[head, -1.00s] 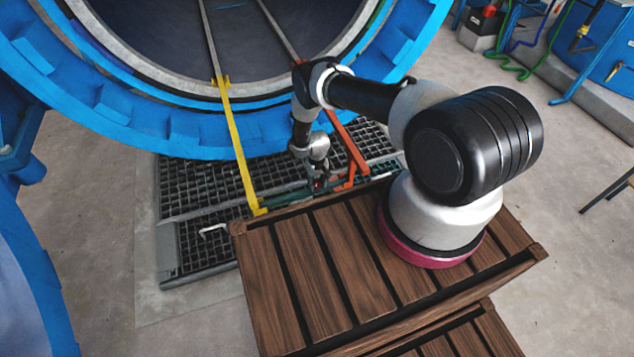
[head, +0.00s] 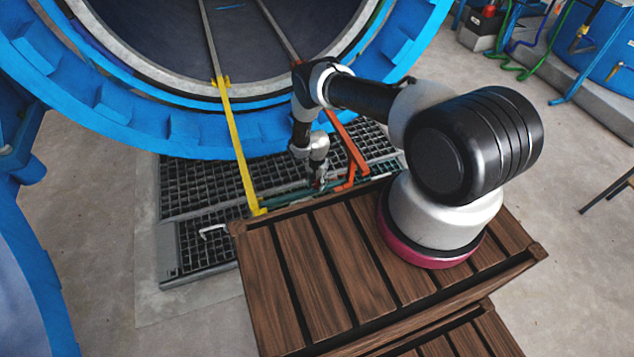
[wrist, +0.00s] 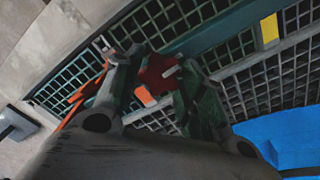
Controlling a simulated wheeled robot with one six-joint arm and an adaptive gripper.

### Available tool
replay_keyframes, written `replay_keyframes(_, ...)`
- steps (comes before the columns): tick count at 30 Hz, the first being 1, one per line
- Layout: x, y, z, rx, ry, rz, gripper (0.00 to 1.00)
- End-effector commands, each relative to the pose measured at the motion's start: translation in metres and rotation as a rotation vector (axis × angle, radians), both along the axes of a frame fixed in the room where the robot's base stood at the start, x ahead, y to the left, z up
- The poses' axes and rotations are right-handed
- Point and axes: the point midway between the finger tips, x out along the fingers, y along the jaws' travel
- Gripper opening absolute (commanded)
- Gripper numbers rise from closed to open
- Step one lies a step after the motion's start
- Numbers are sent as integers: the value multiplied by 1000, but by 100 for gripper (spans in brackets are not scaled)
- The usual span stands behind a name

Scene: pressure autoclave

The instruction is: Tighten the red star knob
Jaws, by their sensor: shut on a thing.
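The red star knob (wrist: 158,73) shows in the wrist view between the two fingers of my gripper (wrist: 155,80). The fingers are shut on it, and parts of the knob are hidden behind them. In the head view my gripper (head: 318,182) hangs low beside the green bar, near the foot of the orange rail; the knob is too small and covered to make out there.
A yellow rail (head: 236,150) and an orange rail (head: 347,142) run down from the blue autoclave ring (head: 190,130). A green bar (head: 285,198) joins them above a dark floor grating (head: 200,190). A brown slatted platform (head: 290,270) lies in front.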

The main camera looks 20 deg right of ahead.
Motion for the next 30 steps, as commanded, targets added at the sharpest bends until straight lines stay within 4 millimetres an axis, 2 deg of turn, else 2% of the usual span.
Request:
replay_keyframes(9,1,0,0,0,-1,-96,16)
replay_keyframes(23,1,0,0,1,-1,-109,16)
replay_keyframes(24,1,0,0,1,-1,-109,41)
replay_keyframes(27,0,0,0,1,-1,-109,60)
replay_keyframes(30,0,0,0,1,-1,-109,61)
